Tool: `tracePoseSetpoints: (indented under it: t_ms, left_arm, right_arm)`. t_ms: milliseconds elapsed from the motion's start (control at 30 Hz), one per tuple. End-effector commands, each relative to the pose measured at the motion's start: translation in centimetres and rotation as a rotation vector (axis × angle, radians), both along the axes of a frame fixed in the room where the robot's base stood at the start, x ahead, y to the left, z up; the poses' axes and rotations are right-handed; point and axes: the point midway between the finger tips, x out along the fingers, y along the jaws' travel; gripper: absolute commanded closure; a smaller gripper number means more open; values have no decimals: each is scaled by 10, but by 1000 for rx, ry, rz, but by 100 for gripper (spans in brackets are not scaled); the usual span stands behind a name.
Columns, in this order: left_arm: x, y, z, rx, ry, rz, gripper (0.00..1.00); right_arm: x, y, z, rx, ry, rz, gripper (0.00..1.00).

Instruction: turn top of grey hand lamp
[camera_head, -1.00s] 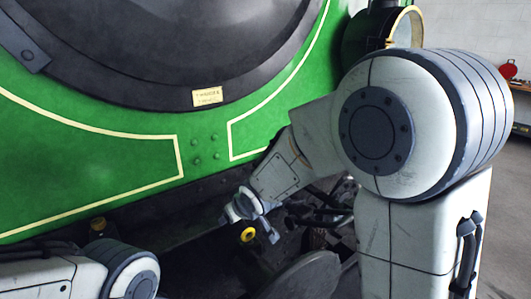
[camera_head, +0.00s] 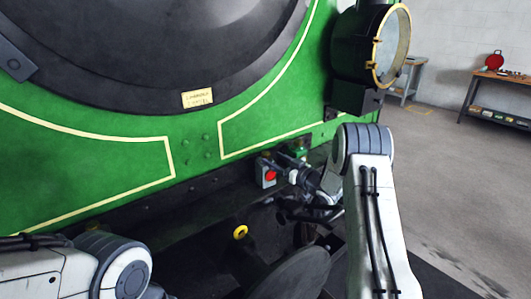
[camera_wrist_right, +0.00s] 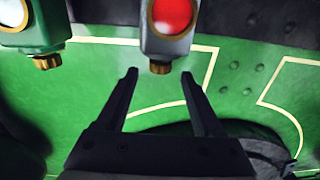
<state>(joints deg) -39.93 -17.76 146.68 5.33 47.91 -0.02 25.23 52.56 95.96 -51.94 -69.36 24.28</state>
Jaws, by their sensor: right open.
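The grey hand lamp (camera_head: 266,172) with a red lens stands on the dark ledge at the engine's green front. In the right wrist view, where things appear upside down, the grey lamp (camera_wrist_right: 170,38) is at the top middle. Its brass top knob (camera_wrist_right: 160,67) points down in that picture. My right gripper (camera_wrist_right: 159,75) is open and empty. Its fingertips lie to either side of the knob in the picture; I cannot tell how far apart in depth they are. In the head view my right gripper (camera_head: 289,161) is beside the lamp. My left gripper is out of view.
A green hand lamp (camera_wrist_right: 30,38) stands close beside the grey one, with its own brass knob (camera_wrist_right: 46,62). A large round headlamp (camera_head: 368,50) is mounted above right. A yellow ring (camera_head: 240,232) is below. Workbenches stand far right; the floor there is clear.

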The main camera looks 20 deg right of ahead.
Motion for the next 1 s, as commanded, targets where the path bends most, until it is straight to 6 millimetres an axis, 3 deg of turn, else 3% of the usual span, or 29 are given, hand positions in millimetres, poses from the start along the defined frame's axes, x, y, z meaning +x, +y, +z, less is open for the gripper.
tracePoseSetpoints:
  t_ms: [100, 300, 667, 700, 867, 1000]
  left_arm:
    - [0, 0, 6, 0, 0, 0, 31]
    - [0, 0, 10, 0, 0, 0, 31]
    - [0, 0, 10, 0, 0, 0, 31]
    - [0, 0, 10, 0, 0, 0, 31]
    - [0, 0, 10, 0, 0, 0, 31]
    - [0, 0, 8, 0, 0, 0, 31]
  right_arm:
    - [21, 9, 1, -1, 0, 2, 31]
    - [43, 18, 1, 0, 0, 0, 31]
    - [49, 20, 0, 1, 1, -2, 31]
    - [49, 20, 0, 0, 1, -2, 39]
    - [49, 20, 0, 0, 1, -2, 100]
    - [48, 20, -1, 0, 0, -9, 100]
